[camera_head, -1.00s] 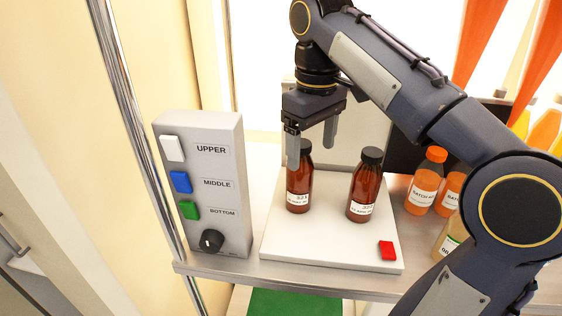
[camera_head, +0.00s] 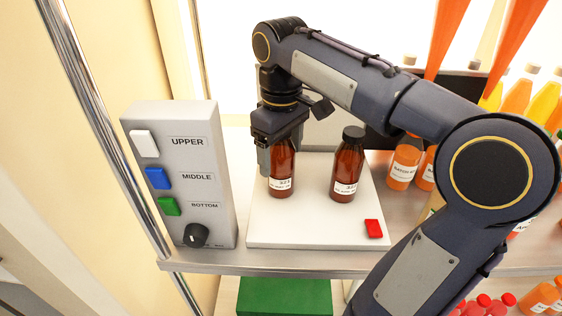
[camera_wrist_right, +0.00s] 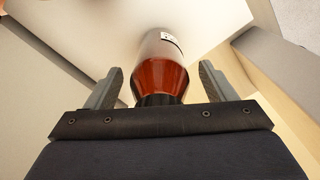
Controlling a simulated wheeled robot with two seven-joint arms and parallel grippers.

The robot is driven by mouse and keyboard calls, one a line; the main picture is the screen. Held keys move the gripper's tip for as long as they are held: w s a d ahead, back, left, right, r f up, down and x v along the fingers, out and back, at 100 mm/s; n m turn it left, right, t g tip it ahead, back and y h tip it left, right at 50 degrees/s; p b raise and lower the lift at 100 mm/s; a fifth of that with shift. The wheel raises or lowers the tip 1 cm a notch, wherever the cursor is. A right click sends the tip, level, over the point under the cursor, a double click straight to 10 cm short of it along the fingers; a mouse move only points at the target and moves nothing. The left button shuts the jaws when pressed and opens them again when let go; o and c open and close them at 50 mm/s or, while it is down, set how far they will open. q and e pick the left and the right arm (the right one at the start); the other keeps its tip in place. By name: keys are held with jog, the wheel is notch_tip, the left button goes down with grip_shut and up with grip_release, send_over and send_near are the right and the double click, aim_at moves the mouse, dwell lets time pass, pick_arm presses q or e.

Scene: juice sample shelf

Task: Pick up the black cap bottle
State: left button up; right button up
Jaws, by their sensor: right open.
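Two brown bottles with black caps stand upright on the white board. The left brown bottle (camera_head: 282,170) is directly under my right gripper (camera_head: 280,158), and its cap is hidden there by the gripper. The right brown bottle (camera_head: 347,168) stands apart, its black cap in plain sight. In the right wrist view, the left bottle (camera_wrist_right: 162,72) lies between the two spread fingers of my right gripper (camera_wrist_right: 162,72), with its dark cap close to the palm and a gap on each side. My left gripper is not in view.
The white board (camera_head: 290,233) carries a red button (camera_head: 374,228). A grey control box (camera_head: 190,170) with UPPER, MIDDLE and BOTTOM buttons and a knob stands to the left. Orange juice bottles (camera_head: 404,165) stand to the right, partly behind my arm. A green surface (camera_head: 284,297) lies below the shelf edge.

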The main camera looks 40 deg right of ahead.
jog(key=c, duration=1.2)
jog(key=shift+r, duration=0.15)
jog(key=shift+c, duration=0.2)
jog(key=shift+a+r+b, duration=0.1)
jog(key=shift+r+b, duration=0.05)
jog(key=shift+b, duration=0.2)
notch_tip(320, 180, up, 7)
jog(key=s+a+b, duration=0.1)
jog(key=s+a, duration=1.1)
jog(key=s, duration=0.3)
jog(key=shift+s+a+f, duration=0.15)
jog(key=shift+a+f, duration=0.15)
jog(key=shift+a, duration=0.05)
